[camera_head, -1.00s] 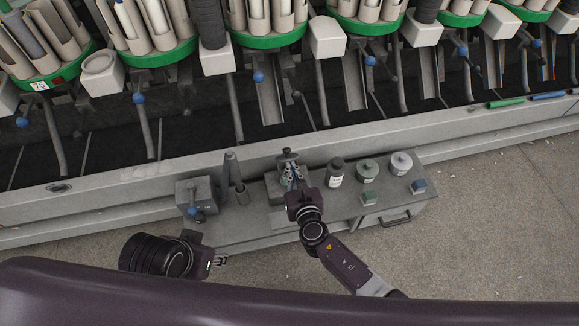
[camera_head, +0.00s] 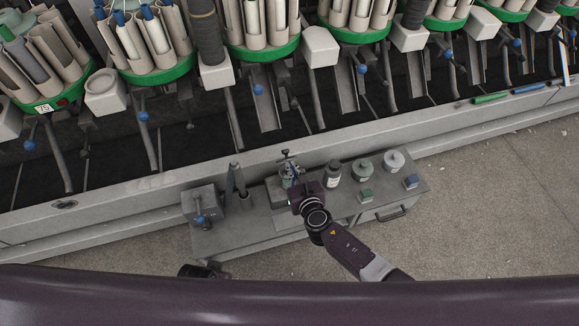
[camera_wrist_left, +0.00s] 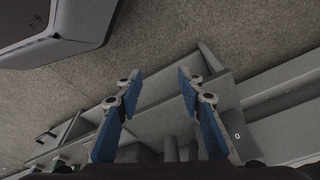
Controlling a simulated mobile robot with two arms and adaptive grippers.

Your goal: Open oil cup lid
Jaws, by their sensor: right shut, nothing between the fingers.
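The oil cup (camera_head: 286,177) stands on the grey bench, a small greenish cup partly hidden behind my right gripper. A dark lid-like piece (camera_head: 286,153) shows at its top; it looks tilted, but it is too small to tell how far open it is. My right gripper (camera_head: 293,174) is shut and empty, right beside the cup, with its fingers small and partly hidden. My left gripper (camera_wrist_left: 157,75) is open and empty in the left wrist view, its blue-padded fingers wide apart.
The winder's long ledge (camera_head: 130,190) runs behind. Floor is clear at right.

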